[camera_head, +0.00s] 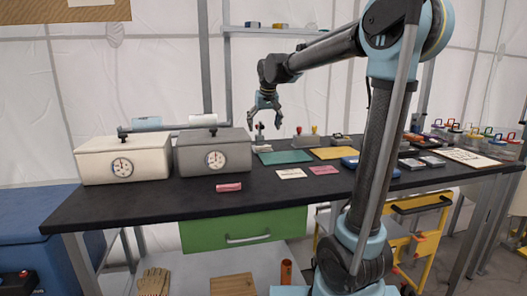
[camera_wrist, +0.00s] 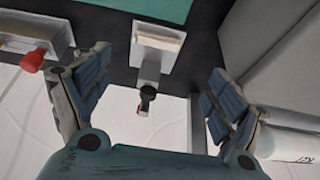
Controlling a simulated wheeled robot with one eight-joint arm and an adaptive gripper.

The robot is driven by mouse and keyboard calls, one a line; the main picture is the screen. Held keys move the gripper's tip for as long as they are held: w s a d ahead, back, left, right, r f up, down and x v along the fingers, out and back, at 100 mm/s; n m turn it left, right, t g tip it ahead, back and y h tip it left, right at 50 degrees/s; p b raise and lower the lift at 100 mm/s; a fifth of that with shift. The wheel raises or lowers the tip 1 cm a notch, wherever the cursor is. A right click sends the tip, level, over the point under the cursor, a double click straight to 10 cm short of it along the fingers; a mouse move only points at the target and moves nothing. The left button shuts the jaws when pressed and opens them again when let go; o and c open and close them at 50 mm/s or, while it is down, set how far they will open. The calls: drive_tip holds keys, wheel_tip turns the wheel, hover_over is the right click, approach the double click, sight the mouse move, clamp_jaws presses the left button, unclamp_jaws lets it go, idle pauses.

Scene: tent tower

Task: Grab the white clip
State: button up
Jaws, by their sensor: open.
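My gripper (camera_head: 266,120) is open and empty above the back of the black table, right of the grey box. In the wrist view my gripper (camera_wrist: 158,65) has its two fingers spread wide. Between them, lower down, is a small pale block (camera_wrist: 158,40) with a dark knob at its near end. It also shows under the gripper in the head view (camera_head: 262,149). This may be the white clip, but I cannot tell for sure. It stands apart from both fingers.
A grey box with a dial (camera_head: 213,152) stands close left of the gripper, beside a white box (camera_head: 125,159). A grey block with red and yellow knobs (camera_head: 306,141) stands to the right. A green sheet (camera_head: 285,157) lies in front. The table's front left is mostly clear.

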hover_over(264, 147)
drive_tip(key=s, duration=0.2)
drive_tip(key=f, duration=0.4)
drive_tip(key=shift+a+f, duration=0.25)
drive_tip(key=shift+f, duration=0.05)
drive_tip(key=shift+d+x, duration=0.2)
drive_tip(key=shift+x, duration=1.15)
drive_tip(key=shift+d+x, duration=0.2)
drive_tip(key=shift+x, duration=1.1)
drive_tip(key=c, duration=0.8)
